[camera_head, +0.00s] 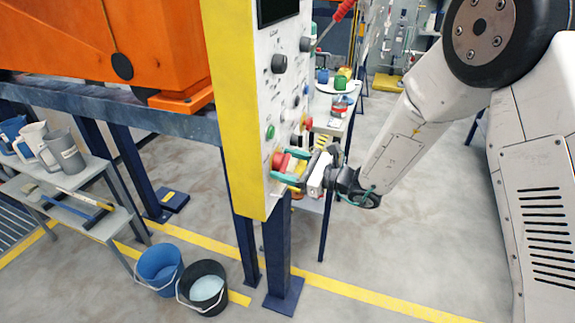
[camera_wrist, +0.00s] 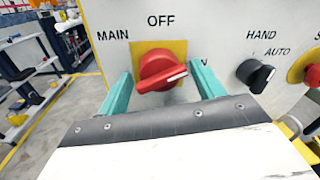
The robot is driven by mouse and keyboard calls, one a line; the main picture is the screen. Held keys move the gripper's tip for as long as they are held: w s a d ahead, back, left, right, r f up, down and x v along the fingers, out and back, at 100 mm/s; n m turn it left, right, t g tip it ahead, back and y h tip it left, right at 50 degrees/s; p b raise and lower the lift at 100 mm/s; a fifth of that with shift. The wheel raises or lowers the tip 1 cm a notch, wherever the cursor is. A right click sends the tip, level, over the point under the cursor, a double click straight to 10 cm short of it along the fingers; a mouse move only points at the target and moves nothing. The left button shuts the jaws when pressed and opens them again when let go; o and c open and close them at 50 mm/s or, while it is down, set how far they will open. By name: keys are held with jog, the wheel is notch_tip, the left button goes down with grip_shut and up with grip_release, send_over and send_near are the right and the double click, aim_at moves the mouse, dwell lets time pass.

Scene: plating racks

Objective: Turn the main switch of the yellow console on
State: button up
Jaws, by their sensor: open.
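The console (camera_head: 238,110) has a yellow side and a pale front panel. Its main switch (camera_wrist: 160,71) is a red rotary knob on a yellow plate, with MAIN to the left and OFF above. The knob's white-marked handle points right and slightly up, towards a label mostly hidden by a finger; one letter end shows. In the head view the red knob (camera_head: 280,160) sits low on the panel. My gripper (camera_wrist: 160,84) is open, its teal fingers on either side of the knob; contact cannot be told. In the head view my gripper (camera_head: 291,168) is at the panel.
Right of the main switch is a black HAND/AUTO selector (camera_wrist: 255,75), then a red button on a yellow collar (camera_wrist: 306,70). A green button (camera_head: 270,132) and black knob (camera_head: 279,64) are higher up. Blue (camera_head: 158,268) and black (camera_head: 203,287) buckets stand below left. Floor at right is clear.

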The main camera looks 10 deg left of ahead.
jog(key=c, duration=0.8)
jog(key=shift+o, duration=0.2)
jog(key=m, duration=0.4)
jog(key=shift+s+m, duration=0.1)
jog(key=shift+m, duration=0.3)
jog(key=o, duration=0.8)
jog(key=shift+c, duration=0.2)
jog(key=shift+d, duration=0.1)
